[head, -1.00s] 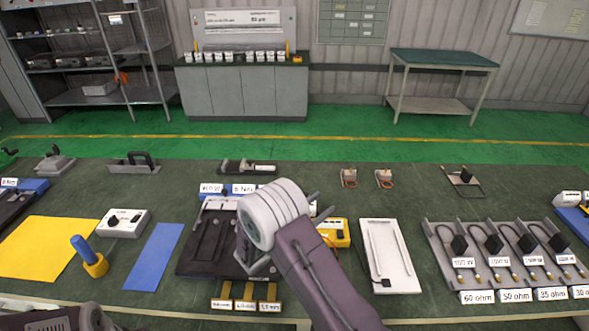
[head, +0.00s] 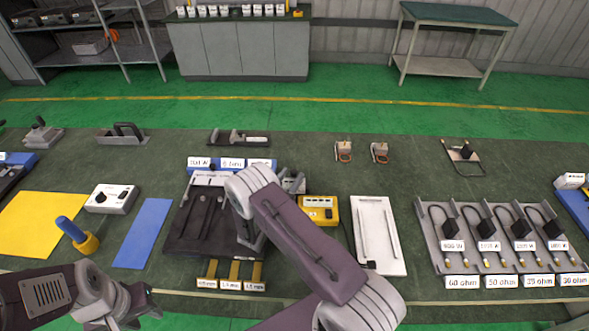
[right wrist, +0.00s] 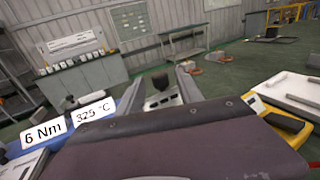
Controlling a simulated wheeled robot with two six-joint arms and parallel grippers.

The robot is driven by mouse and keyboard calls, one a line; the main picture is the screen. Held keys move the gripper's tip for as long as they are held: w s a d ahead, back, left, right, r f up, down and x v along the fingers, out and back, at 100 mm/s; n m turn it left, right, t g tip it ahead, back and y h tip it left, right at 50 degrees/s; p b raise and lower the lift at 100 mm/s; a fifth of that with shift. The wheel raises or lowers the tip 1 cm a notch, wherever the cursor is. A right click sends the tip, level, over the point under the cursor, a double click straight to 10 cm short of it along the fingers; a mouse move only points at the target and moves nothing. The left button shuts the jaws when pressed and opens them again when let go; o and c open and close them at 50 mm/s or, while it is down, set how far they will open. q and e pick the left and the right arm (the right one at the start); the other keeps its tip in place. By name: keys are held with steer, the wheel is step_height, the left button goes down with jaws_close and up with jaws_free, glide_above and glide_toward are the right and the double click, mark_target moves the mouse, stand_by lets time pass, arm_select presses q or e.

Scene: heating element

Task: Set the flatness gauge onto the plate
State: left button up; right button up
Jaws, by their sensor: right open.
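The dark heater plate (head: 180,240), with slots in its top, lies on the bench in the middle of the head view, partly hidden by my right arm. I cannot tell for certain which tool is the flatness gauge. A grey block with a black handle (head: 122,134) and a long low tool (head: 238,139) stand apart at the back. My right gripper (head: 272,210) is over the plate's right side, mostly hidden by its wrist. In the right wrist view its fingers (right wrist: 160,88) are apart and hold nothing visible. My left gripper (head: 137,304) is low at the left, clear of objects.
A yellow meter (head: 320,209) and a white panel (head: 361,208) lie right of the plate. A rack of heaters (head: 430,225) is further right. A blue mat (head: 142,235), a dial box (head: 111,198) and a blue-handled tool (head: 77,234) lie left. Label cards (head: 231,163) stand behind the plate.

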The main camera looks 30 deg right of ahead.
steer(key=shift+w+d+r, duration=0.3)
steer(key=shift+w+d, duration=0.2)
steer(key=shift+d, duration=0.2)
steer(key=shift+w+d, duration=0.15)
steer(key=shift+d, duration=0.05)
steer(key=shift+w+d+f, duration=0.15)
steer(key=shift+f, duration=0.05)
jaws_close()
stand_by(0.6)
steer(key=w+a+b, duration=0.1)
steer(key=a, duration=0.1)
steer(key=w+a+b, duration=0.1)
steer(key=a+b, duration=0.1)
steer(key=w+a+b, duration=0.2)
steer(key=a, duration=0.1)
steer(key=shift+f, duration=0.1)
steer(key=shift+w+a, duration=0.1)
steer(key=shift+w, duration=0.05)
steer(key=shift+r, duration=0.2)
